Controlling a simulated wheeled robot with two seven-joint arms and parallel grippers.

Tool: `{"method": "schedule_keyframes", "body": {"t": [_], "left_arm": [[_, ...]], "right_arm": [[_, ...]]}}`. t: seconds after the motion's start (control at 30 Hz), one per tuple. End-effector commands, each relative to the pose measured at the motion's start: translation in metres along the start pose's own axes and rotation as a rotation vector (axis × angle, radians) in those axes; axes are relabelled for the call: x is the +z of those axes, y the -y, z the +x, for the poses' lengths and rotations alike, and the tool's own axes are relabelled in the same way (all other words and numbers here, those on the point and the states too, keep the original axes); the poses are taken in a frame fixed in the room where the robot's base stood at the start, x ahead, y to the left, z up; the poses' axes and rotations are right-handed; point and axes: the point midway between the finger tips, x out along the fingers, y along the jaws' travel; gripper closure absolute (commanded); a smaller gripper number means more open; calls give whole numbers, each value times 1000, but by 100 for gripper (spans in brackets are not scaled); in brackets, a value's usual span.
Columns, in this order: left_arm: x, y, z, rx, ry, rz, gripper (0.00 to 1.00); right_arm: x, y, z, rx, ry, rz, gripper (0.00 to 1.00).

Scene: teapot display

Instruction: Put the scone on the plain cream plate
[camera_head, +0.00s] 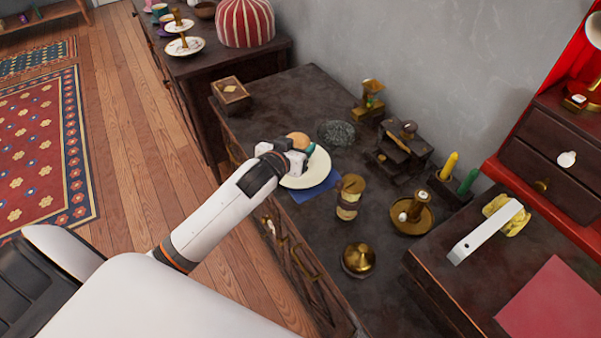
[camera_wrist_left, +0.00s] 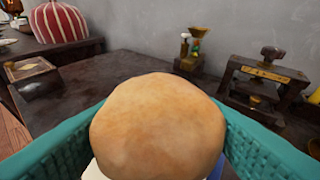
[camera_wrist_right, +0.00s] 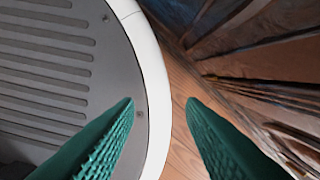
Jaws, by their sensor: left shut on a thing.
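The scone (camera_wrist_left: 158,128) is round and golden brown. It sits between the teal fingers of my left gripper (camera_head: 299,147), which is shut on it. In the head view the scone (camera_head: 298,139) shows just past the gripper, at the far edge of the plain cream plate (camera_head: 312,174). The gripper hides part of the plate, and I cannot tell how high the scone is above it. My right gripper (camera_wrist_right: 160,103) is open and empty, away from the table beside my own base; it is not in the head view.
The plate lies on a blue napkin (camera_head: 326,188). Near it stand a dark grey dish (camera_head: 336,132), a brass-topped jar (camera_head: 349,197), a brass bell-like thing (camera_head: 358,259) and a candle holder (camera_head: 411,217). A small wooden box (camera_head: 230,94) is at the table's far left.

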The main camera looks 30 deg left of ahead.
Motion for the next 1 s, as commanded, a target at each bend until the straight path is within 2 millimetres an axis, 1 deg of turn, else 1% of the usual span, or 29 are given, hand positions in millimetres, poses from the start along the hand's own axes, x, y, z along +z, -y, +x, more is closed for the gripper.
{"method": "schedule_keyframes", "body": {"t": [0.03, 0.1, 0.2, 0.47, 0.63, 0.7, 0.9, 1.0], "left_arm": [[-12, -1, 4, 2, -6, 0, 64], [-25, -2, 9, 2, -7, 0, 64], [-41, -2, 16, 2, -5, 1, 64], [-61, -3, 24, 0, -3, 0, 64], [-84, -4, 34, 1, -4, 1, 64], [-88, -4, 35, 1, -3, 1, 64], [-87, -4, 35, 0, -2, 1, 64], [-90, -4, 36, 0, -2, 0, 64]], "right_arm": [[0, 0, 3, 0, 1, 0, 64], [0, 0, 5, 0, 1, -1, 64], [0, 0, 7, 1, 1, -1, 64], [1, 0, 10, 0, 3, -2, 64], [0, 0, 15, 0, 3, -2, 64], [0, 0, 15, -1, 3, -2, 64], [0, 2, 14, -2, 3, -2, 64], [0, 3, 16, -4, 2, -2, 64]]}}
